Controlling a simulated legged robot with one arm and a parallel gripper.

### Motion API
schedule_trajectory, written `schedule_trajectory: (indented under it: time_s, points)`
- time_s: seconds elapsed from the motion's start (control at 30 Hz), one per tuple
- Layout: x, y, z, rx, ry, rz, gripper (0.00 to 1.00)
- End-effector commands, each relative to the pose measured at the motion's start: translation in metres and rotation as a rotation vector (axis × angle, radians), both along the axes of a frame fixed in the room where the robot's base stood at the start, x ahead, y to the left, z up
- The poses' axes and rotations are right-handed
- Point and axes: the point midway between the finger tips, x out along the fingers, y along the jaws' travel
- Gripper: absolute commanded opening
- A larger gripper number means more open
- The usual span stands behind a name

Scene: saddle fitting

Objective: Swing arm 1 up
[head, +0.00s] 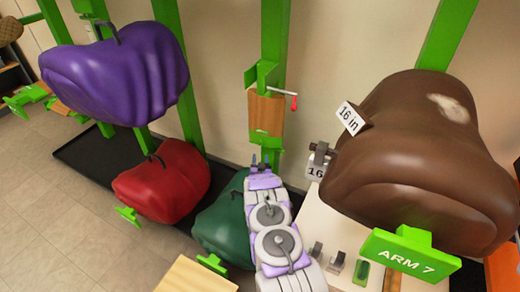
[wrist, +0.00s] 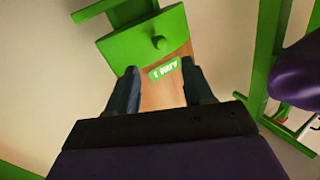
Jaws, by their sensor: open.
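Arm 1 (head: 265,112) is a wooden board with green end parts, hanging down against a green post in the middle of the head view. In the wrist view, its wooden face (wrist: 160,95) lies ahead, with an upside-down green "ARM 1" label (wrist: 164,69) and a green plate with a round knob (wrist: 160,43). A red-tipped lever (head: 293,102) sticks out at its right in the head view. My gripper (wrist: 157,78) is open, its fingers on either side of the label. In the head view, my gripper (head: 261,163) is just below the board. Contact cannot be told.
A brown saddle (head: 420,150) marked 16 in rests on arm 7 (head: 410,255) at right. Purple (head: 115,75), red (head: 165,180) and green (head: 222,225) saddles hang at left. A white table (head: 315,225) with small parts stands right of my arm.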

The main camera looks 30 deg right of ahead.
Motion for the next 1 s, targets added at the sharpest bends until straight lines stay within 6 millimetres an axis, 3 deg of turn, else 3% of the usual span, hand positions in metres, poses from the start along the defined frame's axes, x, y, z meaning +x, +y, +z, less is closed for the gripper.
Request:
schedule_trajectory:
  time_s: [0.53, 1.0]
  points:
    - [0.05, -0.032, 0.0, -0.003, -0.002, 0.002, 0.51]
    - [0.075, -0.048, 0.0, -0.002, -0.001, 0.001, 0.51]
